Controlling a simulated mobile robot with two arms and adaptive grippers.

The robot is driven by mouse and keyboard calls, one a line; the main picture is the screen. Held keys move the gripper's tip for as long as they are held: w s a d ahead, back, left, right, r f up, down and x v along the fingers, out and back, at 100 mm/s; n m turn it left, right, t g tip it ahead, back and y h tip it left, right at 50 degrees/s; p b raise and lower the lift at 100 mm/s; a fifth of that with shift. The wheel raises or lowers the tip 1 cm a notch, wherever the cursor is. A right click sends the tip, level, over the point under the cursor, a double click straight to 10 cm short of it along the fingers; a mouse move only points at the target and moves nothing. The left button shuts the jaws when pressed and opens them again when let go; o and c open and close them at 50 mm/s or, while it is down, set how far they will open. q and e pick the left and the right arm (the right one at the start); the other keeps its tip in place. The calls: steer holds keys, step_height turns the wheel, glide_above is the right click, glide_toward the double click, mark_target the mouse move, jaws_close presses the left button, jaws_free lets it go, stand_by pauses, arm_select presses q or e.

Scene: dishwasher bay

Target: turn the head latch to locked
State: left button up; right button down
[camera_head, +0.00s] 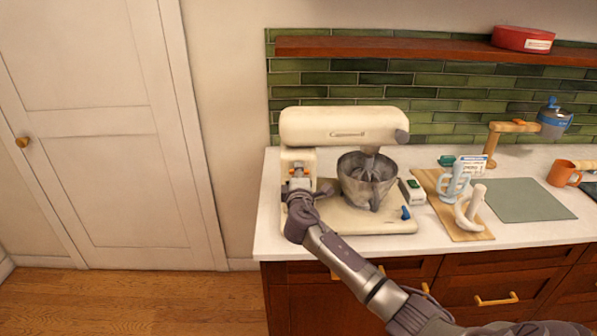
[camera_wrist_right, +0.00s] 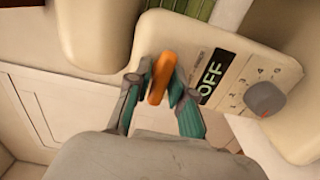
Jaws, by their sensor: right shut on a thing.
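A cream stand mixer (camera_head: 335,126) stands on the white counter, its head level above a metal bowl (camera_head: 366,182). The head latch, a small orange lever, is on the side of the mixer's column; it shows in the right wrist view (camera_wrist_right: 161,72). My right gripper (camera_head: 298,181) reaches the column from the front. In the right wrist view its teal-padded fingers (camera_wrist_right: 160,90) are shut on the latch, one on each side. The latch stands nearly upright in that view, tilted slightly. My left gripper is not in view.
A grey dial (camera_wrist_right: 264,98) and a panel reading OFF (camera_wrist_right: 211,80) sit beside the latch. A green mat (camera_head: 522,200) is bare. A wooden shelf (camera_head: 400,47) runs above.

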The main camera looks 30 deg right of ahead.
stand_by(0.4)
steer(key=c, duration=1)
jaws_free()
steer(key=shift+a, duration=0.1)
steer(key=v, duration=1.2)
steer(key=shift+s, duration=0.1)
